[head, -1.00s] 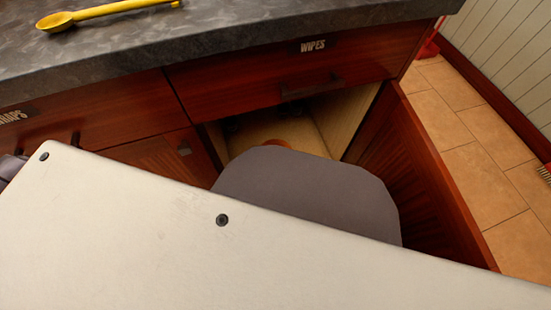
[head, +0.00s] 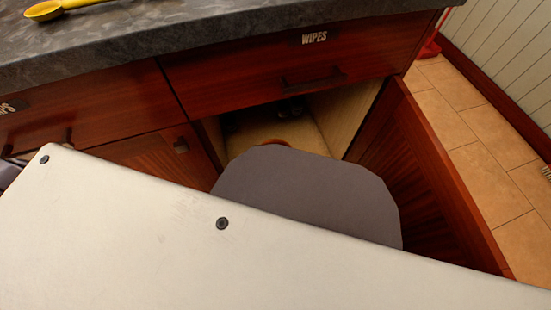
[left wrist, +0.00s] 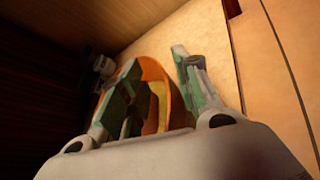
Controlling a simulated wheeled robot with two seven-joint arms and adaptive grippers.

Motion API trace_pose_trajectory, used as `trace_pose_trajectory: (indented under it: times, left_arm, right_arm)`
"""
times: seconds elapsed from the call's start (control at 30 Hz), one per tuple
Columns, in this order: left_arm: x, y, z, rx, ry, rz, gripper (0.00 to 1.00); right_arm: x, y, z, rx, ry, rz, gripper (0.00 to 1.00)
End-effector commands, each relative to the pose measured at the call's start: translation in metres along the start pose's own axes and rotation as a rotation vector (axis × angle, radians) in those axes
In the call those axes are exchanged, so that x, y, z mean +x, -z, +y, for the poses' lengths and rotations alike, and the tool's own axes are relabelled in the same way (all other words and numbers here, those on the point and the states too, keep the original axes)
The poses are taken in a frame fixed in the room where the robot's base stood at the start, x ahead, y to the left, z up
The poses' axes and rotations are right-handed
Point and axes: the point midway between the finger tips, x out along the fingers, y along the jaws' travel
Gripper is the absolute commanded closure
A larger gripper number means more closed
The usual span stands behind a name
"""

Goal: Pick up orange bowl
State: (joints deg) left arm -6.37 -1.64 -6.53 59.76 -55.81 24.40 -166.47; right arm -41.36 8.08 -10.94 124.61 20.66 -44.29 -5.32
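The orange bowl (left wrist: 172,92) sits inside the open lower cabinet. In the left wrist view it is between and behind my fingers, with a yellowish patch inside. In the head view only a sliver of its orange rim (head: 275,142) shows above my grey arm part. My left gripper (left wrist: 158,78) is open, with its green-padded fingers apart. The left finger overlaps the bowl's opening and the right finger is beside its right wall; I cannot tell whether either touches it. My right gripper is in neither view.
The cabinet's right door (head: 425,170) stands open; the left door (head: 165,160) looks shut. The WIPES drawer (head: 300,70) is shut above the opening. A small pale object (left wrist: 103,66) stands behind the bowl. A yellow spoon (head: 50,9) lies on the countertop.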

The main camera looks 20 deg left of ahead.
Motion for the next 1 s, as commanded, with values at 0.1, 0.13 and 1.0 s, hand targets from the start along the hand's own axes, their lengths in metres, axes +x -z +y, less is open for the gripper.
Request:
trace_pose_trajectory:
  times: [0.1, 0.13, 1.0]
  left_arm:
    - [0.0, -0.0003, 0.0001, 0.0, 0.0, 0.0, 0.68]
    - [0.0, -0.0004, 0.0001, 0.0, 0.0, 0.0, 0.68]
    - [-0.0002, -0.0002, 0.0002, 0.0, 0.0, 0.0, 1.0]
  right_arm:
    - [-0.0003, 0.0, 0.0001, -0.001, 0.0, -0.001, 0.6]
    - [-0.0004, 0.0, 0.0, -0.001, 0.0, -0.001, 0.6]
    - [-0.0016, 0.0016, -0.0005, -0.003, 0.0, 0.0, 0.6]
